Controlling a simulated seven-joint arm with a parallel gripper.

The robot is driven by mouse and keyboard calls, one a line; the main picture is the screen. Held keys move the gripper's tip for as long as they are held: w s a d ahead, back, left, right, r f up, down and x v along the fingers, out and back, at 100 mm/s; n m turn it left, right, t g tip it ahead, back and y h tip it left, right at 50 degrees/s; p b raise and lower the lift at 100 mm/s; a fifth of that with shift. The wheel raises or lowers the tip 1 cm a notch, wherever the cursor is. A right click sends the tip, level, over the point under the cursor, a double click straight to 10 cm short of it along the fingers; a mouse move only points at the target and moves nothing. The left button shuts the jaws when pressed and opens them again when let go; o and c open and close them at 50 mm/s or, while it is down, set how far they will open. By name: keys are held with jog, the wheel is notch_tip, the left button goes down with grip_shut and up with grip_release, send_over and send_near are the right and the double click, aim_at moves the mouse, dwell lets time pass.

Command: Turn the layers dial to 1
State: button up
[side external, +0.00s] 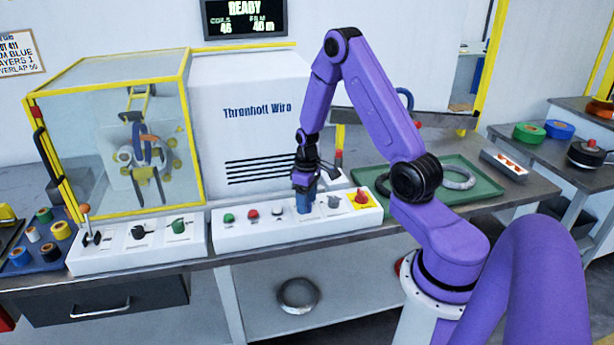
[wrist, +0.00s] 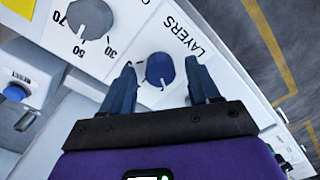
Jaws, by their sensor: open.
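The layers dial (wrist: 160,68) is a round blue knob on the white control panel, beside the printed word LAYERS. Its white pointer mark shows at the knob's lower edge in the wrist view. I cannot read any numbers around it. My gripper (wrist: 160,76) is open, with one blue finger on each side of the knob. The fingers look apart from it, with a gap on both sides.
A second dial (wrist: 90,19) marked 30, 50 and 70 sits close by. A red emergency button (side external: 361,196) stands to the right. The wall screen (side external: 245,17) reads READY. A wall sheet (side external: 20,52) lists layers 1.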

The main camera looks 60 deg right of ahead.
notch_tip(320, 180, up, 17)
jog(key=shift+d, duration=0.15)
dwell(0.4)
jog(key=shift+f, duration=0.1)
jog(key=s+a+r+n, duration=0.1)
jog(key=s+a+n, duration=0.2)
jog(key=a, duration=0.6)
jog(key=s+a+r+n, duration=0.15)
jog(key=s+a, duration=0.25)
jog(key=a, duration=0.5)
jog(key=s+a+n, duration=0.3)
jog(key=s, duration=0.5)
jog(key=s+a+n, duration=0.3)
jog(key=s, duration=0.6)
jog(key=shift+s+a+f+n, duration=0.15)
jog(key=shift+s+a+n, duration=0.15)
jog(key=shift+a+n, duration=0.1)
